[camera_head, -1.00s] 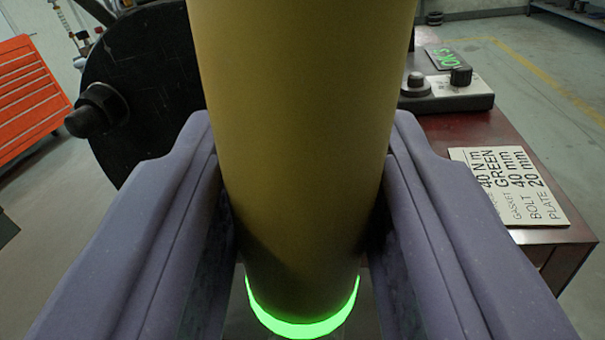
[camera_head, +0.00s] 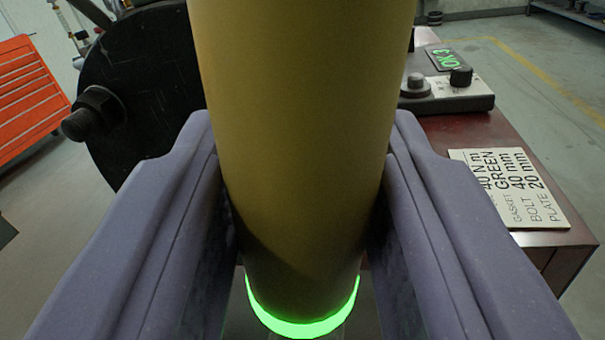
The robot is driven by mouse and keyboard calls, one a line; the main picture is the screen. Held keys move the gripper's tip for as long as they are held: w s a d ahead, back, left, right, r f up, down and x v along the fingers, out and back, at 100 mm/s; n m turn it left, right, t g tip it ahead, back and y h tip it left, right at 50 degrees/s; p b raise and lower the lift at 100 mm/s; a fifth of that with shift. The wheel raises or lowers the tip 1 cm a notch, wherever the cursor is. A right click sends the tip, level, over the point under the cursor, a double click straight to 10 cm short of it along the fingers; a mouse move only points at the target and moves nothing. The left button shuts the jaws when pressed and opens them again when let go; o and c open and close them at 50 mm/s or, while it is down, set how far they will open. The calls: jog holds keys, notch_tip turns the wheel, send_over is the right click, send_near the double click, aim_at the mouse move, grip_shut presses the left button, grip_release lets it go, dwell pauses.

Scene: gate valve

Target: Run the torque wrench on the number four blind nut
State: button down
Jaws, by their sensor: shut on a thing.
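My gripper (camera_head: 302,150) is shut on a thick yellow-brown cylinder (camera_head: 300,100), which looks like the body of the torque wrench. A dark hex nut on a bolt (camera_head: 95,112) sticks out near the plate's left edge. Its number cannot be read. Whether the wrench sits on any nut is hidden.
A dark red bench (camera_head: 475,145) stands at the right. On it are a grey control box (camera_head: 450,95) with knobs and a green-lit display (camera_head: 446,58), and a card (camera_head: 510,187) reading "40 N m GREEN". A red drawer cabinet (camera_head: 28,95) stands far left. Floor is open at upper right.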

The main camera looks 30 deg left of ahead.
jog(key=shift+d+b+x, duration=0.2)
jog(key=shift+b+x, duration=0.45)
jog(key=shift+x, duration=0.95)
jog(key=shift+w, duration=0.2)
jog(key=shift+w+r, duration=0.1)
jog(key=shift+r, duration=0.15)
dwell(1.1)
jog(key=shift+f, duration=0.3)
dwell(1.8)
jog(key=shift+r, duration=0.2)
dwell(0.8)
jog(key=shift+f, duration=0.1)
dwell(1.7)
